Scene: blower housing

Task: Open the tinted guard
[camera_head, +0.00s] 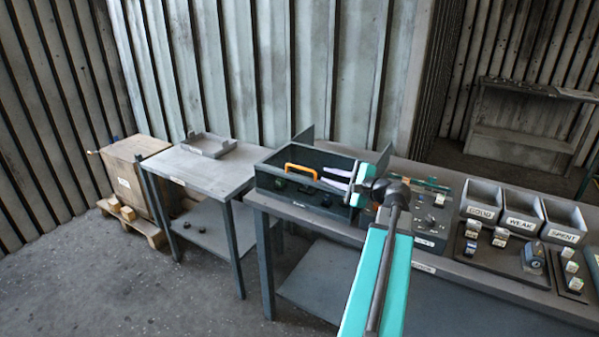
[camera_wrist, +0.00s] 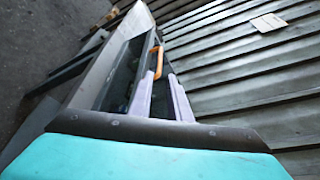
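A dark box-shaped housing (camera_head: 277,158) stands on the long bench, with dark knobs or fittings seen low inside its front. An orange handle (camera_head: 300,171) shows in its opening; the tinted guard itself is hard to tell from the dark housing. My gripper (camera_head: 326,177) reaches in from the right, its pale lilac fingers apart and empty, just right of the handle. In the wrist view, the handle (camera_wrist: 152,58) lies just ahead of my gripper (camera_wrist: 161,75), near the fingertips. I cannot tell whether they touch. The fingers and arm hide the housing's right end.
A control panel (camera_head: 433,220) stands right of the housing, beyond my arm. Three bins marked GOLD or similar (camera_head: 483,199), WEAK (camera_head: 521,213) and SPENT (camera_head: 563,222) stand farther right. A lower table (camera_head: 200,170) with a tray is at left. The corrugated wall (camera_head: 310,80) is behind.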

